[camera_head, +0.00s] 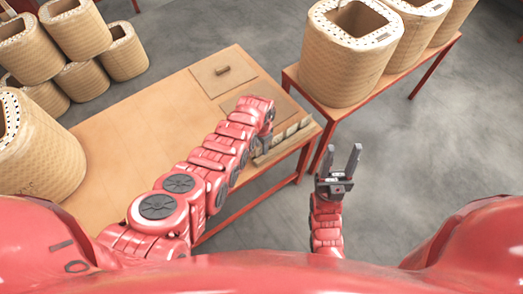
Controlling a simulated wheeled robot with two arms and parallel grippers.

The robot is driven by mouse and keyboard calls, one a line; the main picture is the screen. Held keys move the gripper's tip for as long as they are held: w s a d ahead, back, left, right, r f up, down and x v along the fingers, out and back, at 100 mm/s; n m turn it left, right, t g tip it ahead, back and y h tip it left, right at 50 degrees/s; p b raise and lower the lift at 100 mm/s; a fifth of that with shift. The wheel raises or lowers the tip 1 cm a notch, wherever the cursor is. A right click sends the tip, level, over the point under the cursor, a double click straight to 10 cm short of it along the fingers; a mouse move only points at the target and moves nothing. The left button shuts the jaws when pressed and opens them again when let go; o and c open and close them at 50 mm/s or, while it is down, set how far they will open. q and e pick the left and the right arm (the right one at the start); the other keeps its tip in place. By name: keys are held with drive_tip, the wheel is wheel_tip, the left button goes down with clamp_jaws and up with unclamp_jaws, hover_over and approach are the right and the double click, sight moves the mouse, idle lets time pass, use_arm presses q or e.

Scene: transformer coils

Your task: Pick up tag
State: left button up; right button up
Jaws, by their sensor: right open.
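My left arm reaches over the wooden table (130,125). Its gripper (263,146) points down at the table's right end, beside a row of small pale pieces (291,130) in a narrow tray along the edge. The arm hides part of this row, and I cannot tell whether the jaws are open or shut. I cannot make out which piece is a tag. My right gripper (340,160) is open and empty, its two grey fingers pointing up the picture, over the floor to the right of the table.
A flat board with a small brown block (222,71) lies at the table's far end. Large woven coils stand on a second table (345,60) at upper right. More coils (70,50) are stacked at upper left, and one (40,150) stands at the left edge. Grey floor is clear at right.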

use_arm(q)
clamp_jaws()
drive_tip(key=shift+r, duration=0.15)
idle(0.4)
